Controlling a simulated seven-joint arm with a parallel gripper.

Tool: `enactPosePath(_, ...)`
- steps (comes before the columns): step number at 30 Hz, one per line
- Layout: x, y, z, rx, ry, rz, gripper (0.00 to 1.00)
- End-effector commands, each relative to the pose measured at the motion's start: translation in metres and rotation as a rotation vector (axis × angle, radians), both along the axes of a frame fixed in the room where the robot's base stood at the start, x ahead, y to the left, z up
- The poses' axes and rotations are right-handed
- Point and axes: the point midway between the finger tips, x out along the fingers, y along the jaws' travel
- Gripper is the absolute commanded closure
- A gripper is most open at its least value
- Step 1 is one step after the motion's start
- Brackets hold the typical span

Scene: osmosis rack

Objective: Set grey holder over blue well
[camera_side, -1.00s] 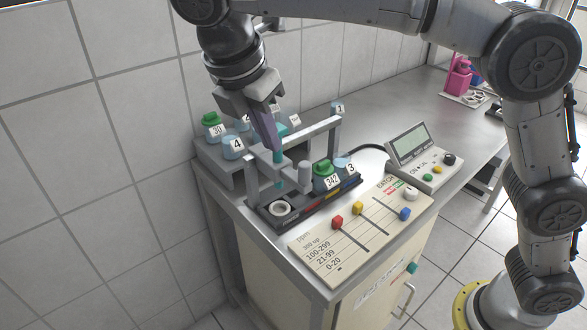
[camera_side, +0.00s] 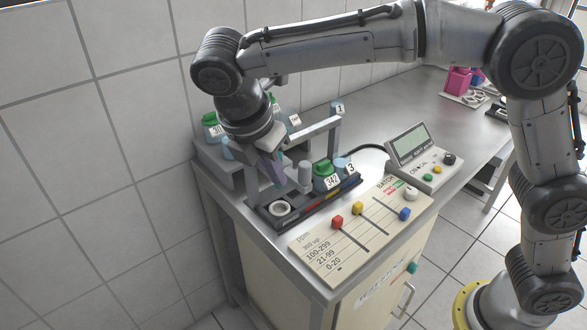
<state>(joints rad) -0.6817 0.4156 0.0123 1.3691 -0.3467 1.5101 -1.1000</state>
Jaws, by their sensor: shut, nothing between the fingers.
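The grey holder (camera_side: 304,178) hangs from a grey bar frame over the left half of a dark tray (camera_side: 312,207). Its rounded front knob shows; much of the rest is hidden behind my gripper. The tray's front edge carries coloured marks, with the blue mark (camera_side: 351,184) toward the right end. The blue well itself is hard to make out, near a bottle with a green cap. My gripper (camera_side: 277,182) points down just left of the knob, close to the holder; I cannot tell if they touch. It is shut and empty.
A green-capped bottle (camera_side: 324,172) marked 342 and a pale blue container (camera_side: 342,165) marked 3 stand at the tray's right. The frame's crossbar (camera_side: 315,131) runs above. A slider panel (camera_side: 362,230) lies in front, and a meter (camera_side: 412,145) stands right.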

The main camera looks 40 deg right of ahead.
Motion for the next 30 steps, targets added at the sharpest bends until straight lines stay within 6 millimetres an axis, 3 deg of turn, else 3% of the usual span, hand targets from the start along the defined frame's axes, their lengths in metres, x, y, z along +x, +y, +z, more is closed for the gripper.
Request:
enactPosePath(5,0.003,-0.013,-0.032,-0.002,0.003,-0.001,1.0)
enactPosePath(13,0.012,-0.045,-0.029,0.0,0.001,-0.001,1.0)
enactPosePath(30,0.013,-0.054,-0.029,0.0,0.0,-0.001,1.0)
